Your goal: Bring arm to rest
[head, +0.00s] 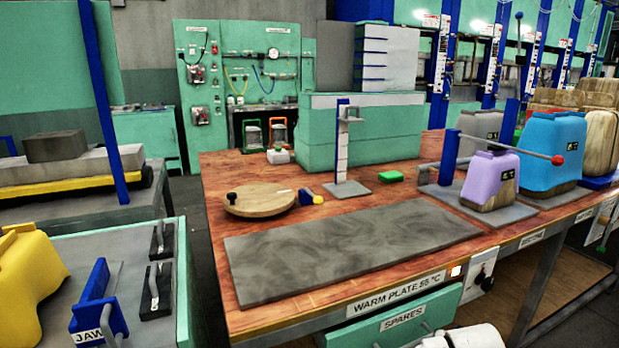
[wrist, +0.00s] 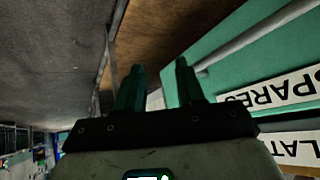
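My gripper (wrist: 159,68) shows in the wrist view with its two dark green fingers apart and nothing between them. It is low, close to the green drawer front (wrist: 225,60) labelled SPARES, which lies to the right of the fingers. I cannot tell whether the fingers touch it. In the head view, a white part of my arm (head: 468,339) shows at the bottom edge, in front of the same SPARES drawer (head: 372,335). The gripper itself is out of the head view.
The wooden bench (head: 215,215) bears a grey warm plate (head: 350,248), a round wooden disc (head: 259,199), a measuring stand (head: 343,150) and purple (head: 487,178) and blue (head: 550,150) moulds. A green cabinet (head: 130,285) with a yellow mould (head: 28,283) stands left. Floor shows between them.

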